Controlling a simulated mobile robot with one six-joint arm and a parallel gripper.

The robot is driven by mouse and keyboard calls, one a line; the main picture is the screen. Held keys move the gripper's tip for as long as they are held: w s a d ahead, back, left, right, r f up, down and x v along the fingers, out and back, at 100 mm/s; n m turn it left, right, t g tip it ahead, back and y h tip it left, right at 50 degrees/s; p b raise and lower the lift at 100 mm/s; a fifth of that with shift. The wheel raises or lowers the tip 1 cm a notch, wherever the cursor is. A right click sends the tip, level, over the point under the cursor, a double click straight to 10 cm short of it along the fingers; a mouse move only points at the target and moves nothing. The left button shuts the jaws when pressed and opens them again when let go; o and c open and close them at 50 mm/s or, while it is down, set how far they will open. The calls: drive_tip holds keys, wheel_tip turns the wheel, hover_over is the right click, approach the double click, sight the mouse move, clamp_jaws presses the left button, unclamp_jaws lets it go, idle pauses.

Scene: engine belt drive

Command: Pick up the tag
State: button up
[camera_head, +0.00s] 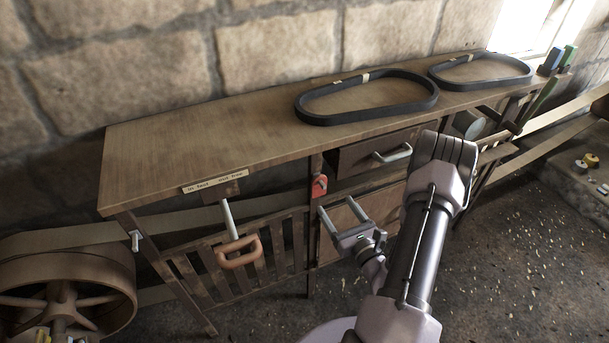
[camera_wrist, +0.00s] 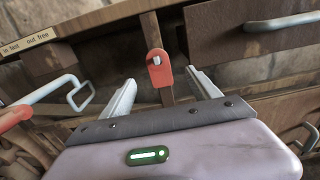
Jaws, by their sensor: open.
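The red tag (camera_head: 320,186) hangs on the upright post at the front of the workbench, just below the top's edge. My gripper (camera_head: 335,203) is open and empty, a little below and in front of the tag in the head view. In the wrist view its two fingers (camera_wrist: 160,80) point toward the post, and the tag shows between them. The remaining gap in depth is hard to tell.
A lever with an orange handle (camera_head: 240,252) hangs left of the tag, under a label (camera_head: 213,183). A drawer with a grey handle (camera_head: 393,153) is to the right. Two black belts (camera_head: 367,97) lie on the bench (camera_head: 190,140). A large wheel (camera_head: 65,290) stands at left.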

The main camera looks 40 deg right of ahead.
sight(318, 183)
drive_tip(key=x, duration=0.8)
drive_tip(key=shift+w+b, duration=0.4)
drive_tip(key=b+x, duration=0.1)
drive_tip(key=x, duration=0.4)
drive_tip(key=shift+w+a+f, duration=0.1)
drive_tip(key=shift+w+f, duration=0.05)
drive_tip(key=shift+w, duration=0.1)
drive_tip(key=c, duration=1.4)
